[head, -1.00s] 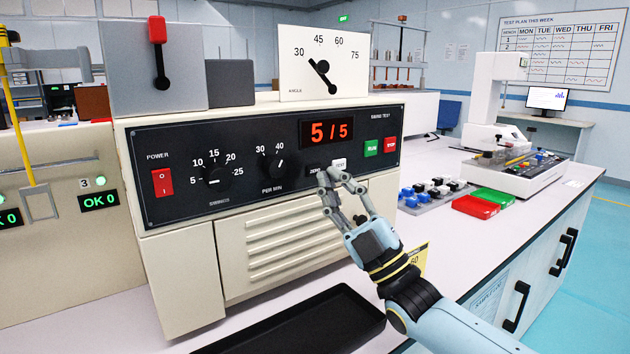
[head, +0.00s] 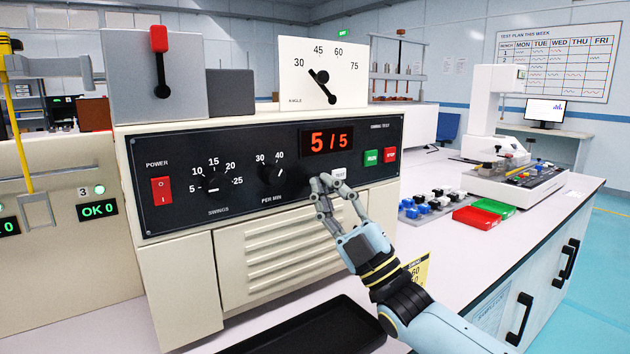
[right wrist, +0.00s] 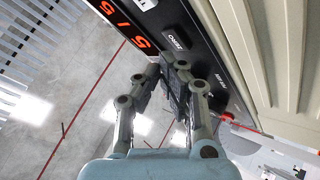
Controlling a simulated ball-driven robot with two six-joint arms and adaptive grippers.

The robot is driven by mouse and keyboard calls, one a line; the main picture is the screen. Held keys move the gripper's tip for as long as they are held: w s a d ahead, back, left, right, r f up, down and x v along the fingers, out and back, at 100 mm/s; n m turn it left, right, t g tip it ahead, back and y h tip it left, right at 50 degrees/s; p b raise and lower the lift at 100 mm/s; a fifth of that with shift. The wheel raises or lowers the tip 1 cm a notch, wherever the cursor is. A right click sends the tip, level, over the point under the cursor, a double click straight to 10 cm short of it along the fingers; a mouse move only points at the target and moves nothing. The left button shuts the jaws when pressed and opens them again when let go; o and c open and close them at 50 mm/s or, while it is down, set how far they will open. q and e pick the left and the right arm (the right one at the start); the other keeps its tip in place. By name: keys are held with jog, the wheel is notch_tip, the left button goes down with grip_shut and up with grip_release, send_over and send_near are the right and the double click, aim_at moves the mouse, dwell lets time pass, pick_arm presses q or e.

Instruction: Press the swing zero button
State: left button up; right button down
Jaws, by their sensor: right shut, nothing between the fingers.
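The white TEST button (head: 339,173) shows just above my fingers. The ZERO button (right wrist: 177,40) is a dark key with white lettering in the right wrist view; in the head view my fingertips largely cover its place. My right gripper (head: 324,182) is shut and empty, its tips at the panel just left of TEST. In the right wrist view the fingertips (right wrist: 172,66) are close to the ZERO button; I cannot tell if they touch it.
The green RUN button (head: 373,158) and red STOP button (head: 390,154) are to the right. Knobs and a red power switch (head: 162,190) are to the left. A black tray (head: 310,330) lies in front. Red (head: 476,217) and green trays sit on the bench at right.

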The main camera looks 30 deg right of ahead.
jog(key=shift+w, duration=0.15)
dwell(0.6)
jog(key=shift+w, duration=0.3)
jog(key=shift+w+b, duration=0.3)
jog(key=shift+b, duration=0.15)
dwell(0.4)
jog(key=shift+s, duration=0.15)
jog(key=shift+s+p, duration=0.4)
jog(key=shift+s, duration=0.2)
jog(key=s+p, duration=0.2)
jog(key=s, duration=0.3)
jog(key=shift+d, duration=0.2)
